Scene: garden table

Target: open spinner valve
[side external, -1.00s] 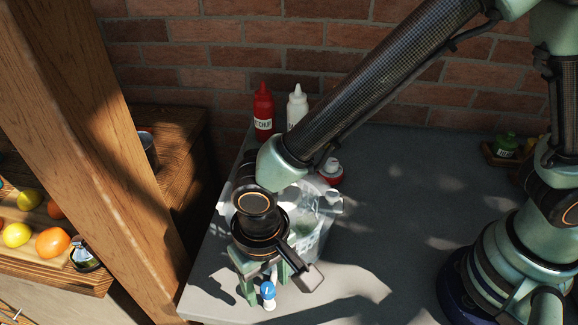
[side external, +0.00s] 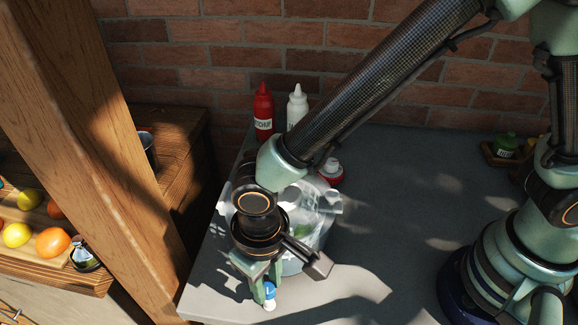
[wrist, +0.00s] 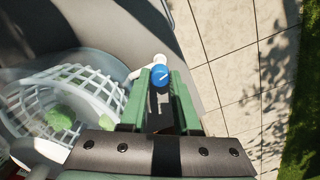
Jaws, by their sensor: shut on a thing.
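The spinner valve is a small blue knob (side external: 269,290) with a white mark on top. It sits above a white spout at the front of the salad spinner, a clear bowl (side external: 316,235) on the table's left end. My gripper (side external: 262,283) points down in front of the bowl, with its green fingers shut on the valve knob. In the wrist view the blue knob (wrist: 160,76) shows between the tips of my gripper (wrist: 159,88). The spinner's white basket (wrist: 95,100) holds green leaves. My wrist hides part of the bowl in the side view.
A ketchup bottle (side external: 263,112) and a white bottle (side external: 297,107) stand behind the spinner by the brick wall. A red-and-white container (side external: 332,172) stands just behind the bowl. A wooden post (side external: 95,150) rises left of the table edge.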

